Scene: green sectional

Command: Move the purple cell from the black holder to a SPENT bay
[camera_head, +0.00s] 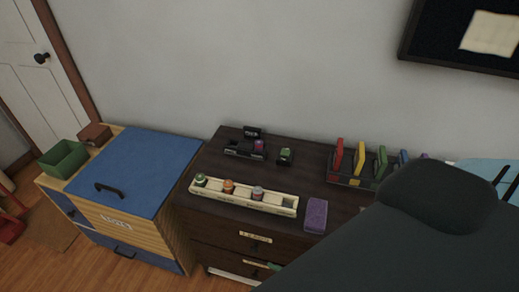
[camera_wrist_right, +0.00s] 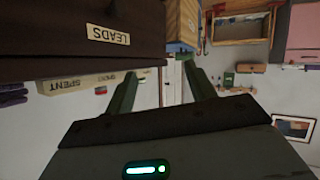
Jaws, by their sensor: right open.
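The purple cell (camera_head: 259,145) stands in the black holder (camera_head: 243,152) at the back of the dark dresser. A long cream rack (camera_head: 240,198) lies in front of it, holding a green, an orange and a greyish cell, with an open-looking bay (camera_head: 288,203) at its right end. In the wrist view, the rack (camera_wrist_right: 90,82) shows SPENT lettering. My right gripper (camera_wrist_right: 163,72) is open and empty in front of the drawers, apart from cell and rack. In the head view, only a green finger part (camera_head: 275,266) shows; my dark arm hides the rest. My left gripper is out of view.
A small black stand with a green cell (camera_head: 285,156) sits right of the holder. A purple sponge (camera_head: 316,215) lies beside the rack's right end. A rack of coloured upright pieces (camera_head: 359,165) stands at right. A blue-topped cabinet (camera_head: 140,165) adjoins left.

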